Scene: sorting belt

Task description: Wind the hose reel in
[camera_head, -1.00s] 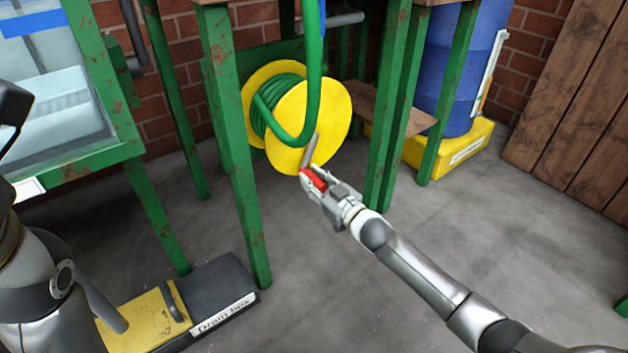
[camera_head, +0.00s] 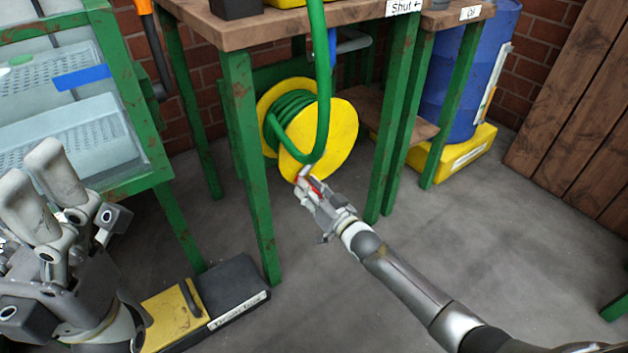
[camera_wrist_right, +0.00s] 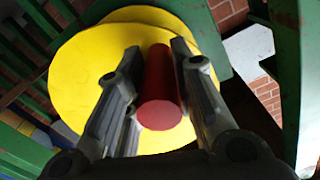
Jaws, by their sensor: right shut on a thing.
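The hose reel has yellow discs (camera_head: 340,125) and stands under the bench, with green hose (camera_head: 323,60) wound on its drum and running up from its front. Its red crank handle (camera_head: 316,185) is at the lower front of the near disc. My right gripper (camera_head: 306,188) is shut on the red handle. In the right wrist view the handle (camera_wrist_right: 160,92) lies between the two fingers (camera_wrist_right: 160,100), with the yellow disc (camera_wrist_right: 90,75) behind it. My left gripper (camera_head: 45,185) is at the lower left, its fingers apart and empty, away from the reel.
Green bench legs (camera_head: 248,170) stand left and right (camera_head: 385,150) of the reel. A black and yellow box (camera_head: 232,285) lies on the floor at the lower left. A blue barrel (camera_head: 465,75) stands at the right on a yellow base (camera_head: 465,155).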

